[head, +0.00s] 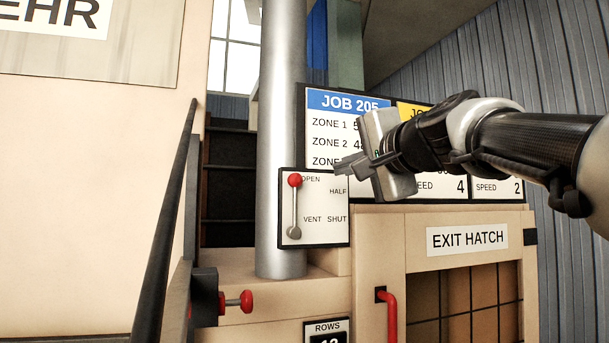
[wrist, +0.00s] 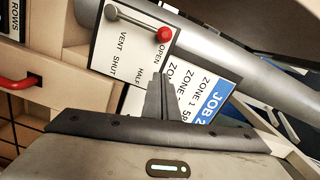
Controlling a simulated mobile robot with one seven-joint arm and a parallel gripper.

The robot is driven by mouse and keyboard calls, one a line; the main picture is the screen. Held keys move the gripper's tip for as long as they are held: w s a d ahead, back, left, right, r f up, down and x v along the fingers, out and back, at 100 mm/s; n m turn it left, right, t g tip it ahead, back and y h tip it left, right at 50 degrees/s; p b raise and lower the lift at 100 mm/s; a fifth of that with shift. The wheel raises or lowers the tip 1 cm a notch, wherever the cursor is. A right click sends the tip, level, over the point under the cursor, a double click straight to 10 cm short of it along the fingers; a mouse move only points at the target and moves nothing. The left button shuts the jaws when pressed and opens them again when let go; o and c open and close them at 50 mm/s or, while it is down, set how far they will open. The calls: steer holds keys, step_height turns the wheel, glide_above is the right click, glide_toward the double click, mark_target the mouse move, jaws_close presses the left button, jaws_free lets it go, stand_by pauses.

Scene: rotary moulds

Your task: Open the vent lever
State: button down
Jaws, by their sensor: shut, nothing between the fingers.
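The vent lever (head: 295,207) is a grey bar with a red ball knob at its top end, on a white plate (head: 322,225) marked OPEN, HALF and VENT SHUT. It stands upright with the knob beside the word OPEN and its pivot at the bottom. In the wrist view the lever (wrist: 135,24) shows at the top, with the knob at its right end by OPEN. My gripper (head: 342,168) is shut and empty, just right of and slightly above the knob, apart from it. In the wrist view the shut fingers (wrist: 161,97) point toward the plate, below the knob.
A metal pipe (head: 283,100) runs upright behind the plate. The JOB 205 board (head: 345,104) stands behind my gripper. Below are an exit hatch (head: 466,239) with a red handle (head: 390,315), a red knob (head: 246,301) and a dark slanted bar (head: 170,210) at left.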

steer(key=v, duration=0.5)
stand_by(0.3)
steer(key=s+d+f+n+g+h, duration=0.15)
steer(key=s+f+n+g, duration=0.4)
steer(key=f, duration=0.95)
steer(key=s+f+n+g+h, duration=0.25)
steer(key=s+f, duration=0.55)
steer(key=f, duration=0.8)
steer(key=s+d+f+n+g+h, duration=0.1)
steer(key=s+f+n+g+h, duration=0.15)
steer(key=s+f, duration=0.85)
steer(key=w+r+p, duration=0.3)
steer(key=r+p, duration=0.8)
steer(key=p, duration=0.5)
steer(key=shift+d+g, duration=0.35)
steer(key=shift+d, duration=0.05)
steer(key=shift+w+d+r, duration=0.1)
steer(key=shift+r, duration=0.05)
